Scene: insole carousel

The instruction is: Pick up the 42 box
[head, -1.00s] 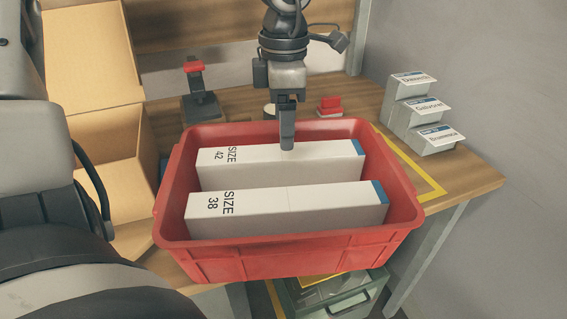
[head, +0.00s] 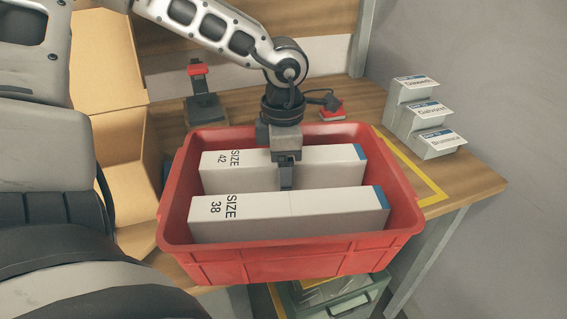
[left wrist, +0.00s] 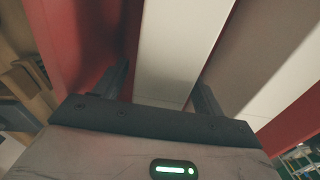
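The 42 box (head: 325,166) is a long white box with a blue right end, marked "SIZE 42". It lies in the rear half of the red crate (head: 300,268). My left gripper (head: 286,170) points down over its middle, one finger in the gap in front of it; the other finger is hidden. In the left wrist view, the open fingers of this gripper (left wrist: 162,88) stand either side of the 42 box (left wrist: 178,50), with a visible gap at the left finger. My right gripper is not in view.
A similar white box marked "SIZE 38" (head: 300,214) lies just in front, close to the near finger. A red-topped device (head: 203,95) stands behind the crate. Labelled grey holders (head: 425,115) stand at the right, and an open cardboard box (head: 120,150) at the left.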

